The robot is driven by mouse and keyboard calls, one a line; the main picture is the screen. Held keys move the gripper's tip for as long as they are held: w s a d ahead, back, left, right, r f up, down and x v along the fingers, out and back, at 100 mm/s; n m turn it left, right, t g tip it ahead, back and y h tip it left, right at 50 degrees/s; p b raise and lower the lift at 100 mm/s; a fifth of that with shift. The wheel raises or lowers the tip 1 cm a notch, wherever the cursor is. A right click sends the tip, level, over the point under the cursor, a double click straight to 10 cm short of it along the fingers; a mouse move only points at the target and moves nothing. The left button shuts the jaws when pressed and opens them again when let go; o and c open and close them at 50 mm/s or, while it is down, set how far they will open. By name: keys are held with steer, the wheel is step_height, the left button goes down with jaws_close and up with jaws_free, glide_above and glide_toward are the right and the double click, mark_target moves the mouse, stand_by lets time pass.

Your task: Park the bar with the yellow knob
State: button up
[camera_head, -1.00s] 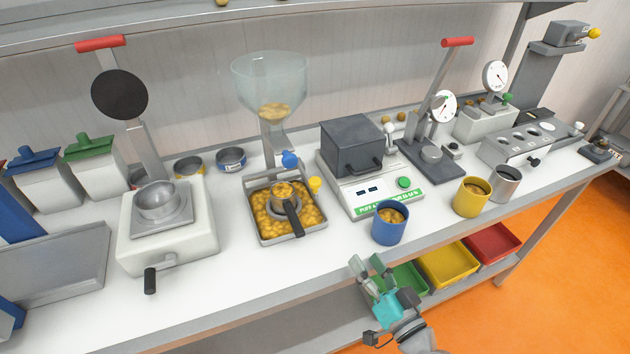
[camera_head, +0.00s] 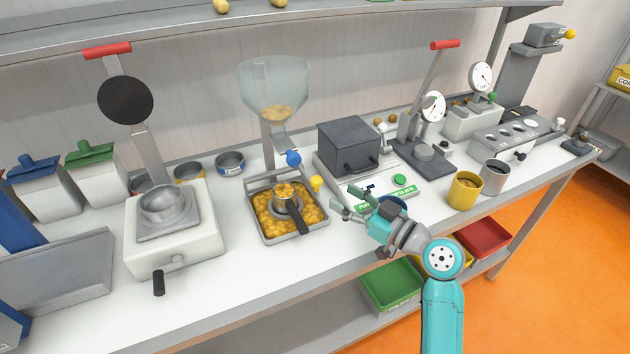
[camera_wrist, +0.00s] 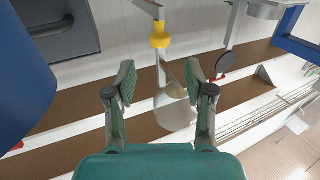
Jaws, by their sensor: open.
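A yellow knob (camera_head: 316,184) stands at the right side of the square metal tray (camera_head: 291,240) that holds yellow puffs, under the glass hopper. The knob also shows in the wrist view (camera_wrist: 160,40), ahead of and between the fingers, joined to a thin pale bar (camera_wrist: 148,7). How the bar rests on the tray is hard to tell in the head view. My gripper (camera_head: 350,199) is open and empty, above the bench to the right of the knob and apart from it. Its two green-padded fingers also show in the wrist view (camera_wrist: 161,82).
A small pan with a black handle (camera_head: 291,209) sits in the tray. A blue knob (camera_head: 293,157) is just above. The blue cup (camera_head: 398,202) is partly hidden by my gripper. Clear bench lies in front.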

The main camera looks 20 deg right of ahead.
mark_target(320, 183)
steer(key=x, duration=0.9)
steer(key=shift+w+a, duration=0.1)
steer(key=shift+w, duration=0.05)
jaws_close()
